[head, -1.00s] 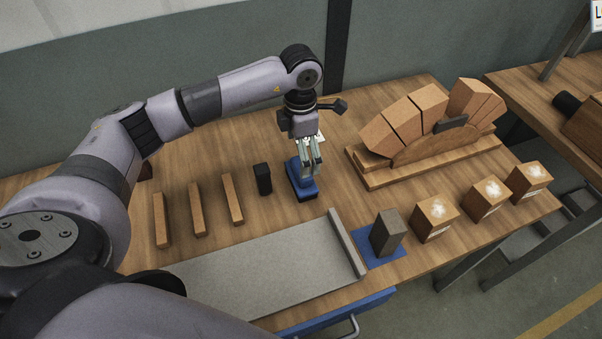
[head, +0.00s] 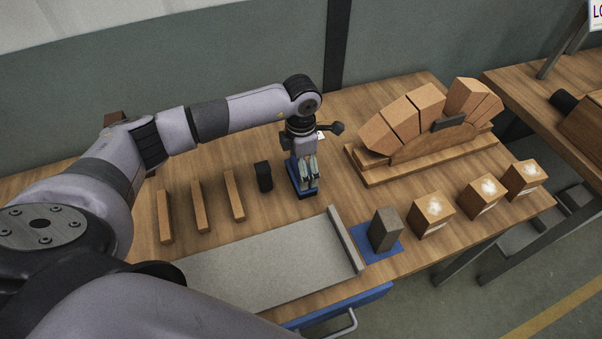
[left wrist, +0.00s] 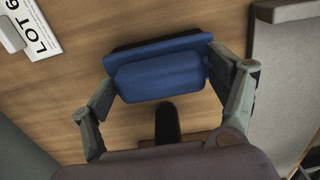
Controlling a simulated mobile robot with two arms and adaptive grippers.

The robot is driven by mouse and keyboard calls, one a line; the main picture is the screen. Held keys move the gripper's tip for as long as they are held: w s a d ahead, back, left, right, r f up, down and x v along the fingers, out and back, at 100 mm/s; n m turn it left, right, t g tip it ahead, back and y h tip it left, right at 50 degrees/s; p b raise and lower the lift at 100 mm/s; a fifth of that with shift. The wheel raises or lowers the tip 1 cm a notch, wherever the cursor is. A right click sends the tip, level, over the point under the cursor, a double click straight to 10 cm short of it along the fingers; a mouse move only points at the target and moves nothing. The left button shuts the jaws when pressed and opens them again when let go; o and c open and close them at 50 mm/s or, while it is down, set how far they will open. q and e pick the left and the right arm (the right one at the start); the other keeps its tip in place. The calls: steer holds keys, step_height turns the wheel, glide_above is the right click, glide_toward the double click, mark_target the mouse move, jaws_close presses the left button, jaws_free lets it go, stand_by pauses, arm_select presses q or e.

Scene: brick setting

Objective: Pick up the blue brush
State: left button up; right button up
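The blue brush (head: 296,190) lies on the wooden table, left of the brick arch, mostly covered by my left gripper (head: 308,184) in the head view. In the left wrist view, the brush (left wrist: 160,75) has a rounded blue top over a wider, darker blue base. The two fingers of my left gripper (left wrist: 165,80) are spread on either side of the blue top, their tips very close to its ends. Whether they touch it is hard to tell. The brush appears to rest on the table. My right gripper is out of view.
A grey board (head: 270,262) lies in front. A brick arch (head: 420,140) and a dark block (head: 384,230) on a blue mat stand to the right.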

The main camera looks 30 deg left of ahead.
arm_select(q)
steer(key=c, duration=0.9)
steer(key=shift+r, duration=0.1)
step_height(320, 180, up, 20)
steer(key=b, duration=0.3)
